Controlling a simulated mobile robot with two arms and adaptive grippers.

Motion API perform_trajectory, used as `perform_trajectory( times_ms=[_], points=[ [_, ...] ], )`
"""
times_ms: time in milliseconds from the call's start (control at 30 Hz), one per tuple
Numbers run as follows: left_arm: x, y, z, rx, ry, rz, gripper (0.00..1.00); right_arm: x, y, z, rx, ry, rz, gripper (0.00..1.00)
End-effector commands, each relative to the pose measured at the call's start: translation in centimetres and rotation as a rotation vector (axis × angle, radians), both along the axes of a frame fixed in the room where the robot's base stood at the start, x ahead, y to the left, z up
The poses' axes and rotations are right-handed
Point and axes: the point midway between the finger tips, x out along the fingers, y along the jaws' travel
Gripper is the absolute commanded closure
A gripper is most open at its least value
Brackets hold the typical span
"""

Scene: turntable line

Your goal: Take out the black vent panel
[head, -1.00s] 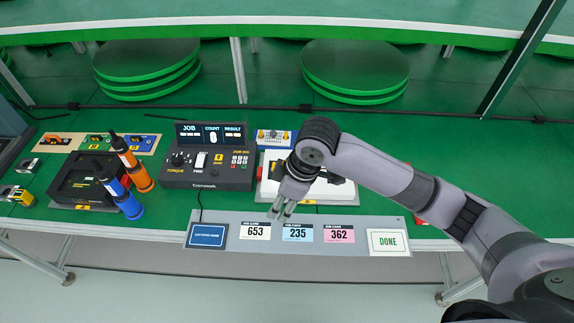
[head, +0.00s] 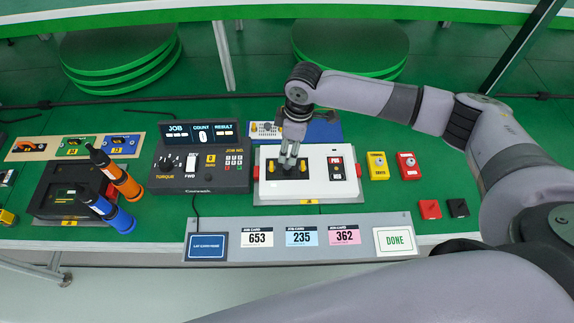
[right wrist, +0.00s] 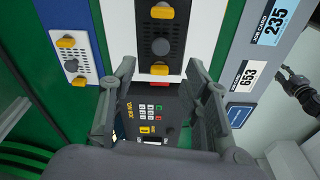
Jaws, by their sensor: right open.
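The black vent panel (right wrist: 160,35) shows in the right wrist view, set in a white box, with a round dark knob in its middle and a yellow clip at each end. In the head view the panel (head: 287,173) is partly hidden by my right gripper (head: 288,162), which is over it, pointing down. In the right wrist view the right gripper (right wrist: 160,70) is open, with nothing between its fingers. I cannot tell whether it touches the panel. A dark gripper, seemingly my left one (right wrist: 298,85), shows at the right edge of that view.
The job console (head: 203,162) stands left. Yellow (head: 377,166) and red (head: 408,166) blocks stand right. Cards line the front strip.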

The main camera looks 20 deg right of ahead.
Motion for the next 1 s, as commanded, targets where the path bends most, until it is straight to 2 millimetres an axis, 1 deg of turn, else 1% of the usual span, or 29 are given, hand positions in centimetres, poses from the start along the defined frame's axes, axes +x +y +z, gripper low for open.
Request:
perform_trajectory(
  times_ms=[100,200,300,367,500,600,667,767,933,1000],
  points=[
    [2.3,-0.2,0.5,-0.003,-0.034,0.000,0.70,0.0,0.3,-1.7,0.000,0.003,0.000,0.56],
    [4.6,-0.4,0.8,-0.008,-0.068,-0.001,0.70,0.1,0.3,-2.5,0.001,0.000,-0.001,0.56],
    [5.5,-0.4,1.0,-0.009,-0.082,-0.001,0.70,0.1,0.3,-3.0,0.000,0.000,0.000,0.56],
    [5.4,-0.4,1.4,-0.008,-0.080,-0.001,0.70,0.1,0.3,-3.5,0.000,0.001,0.000,0.56],
    [4.3,-0.3,2.3,-0.007,-0.063,-0.001,0.70,0.0,0.2,-5.6,-0.002,0.003,-0.001,0.56],
    [3.2,-0.3,2.3,-0.005,-0.048,-0.001,0.70,0.1,0.4,-7.1,0.001,0.001,-0.001,0.56],
    [2.8,-0.3,2.3,-0.005,-0.041,-0.002,0.70,0.1,0.5,-7.6,0.000,0.001,0.000,0.56],
    [2.6,-0.2,2.3,-0.004,-0.037,-0.002,0.70,0.1,0.5,-8.0,0.000,0.000,0.001,0.56],
    [2.8,-0.2,2.3,-0.005,-0.040,-0.002,0.70,0.1,0.5,-8.0,0.001,-0.001,0.001,0.56],
    [3.0,-0.3,2.3,-0.004,-0.043,-0.002,0.70,0.2,0.5,-8.0,0.001,0.000,0.000,0.60]
  ],
)
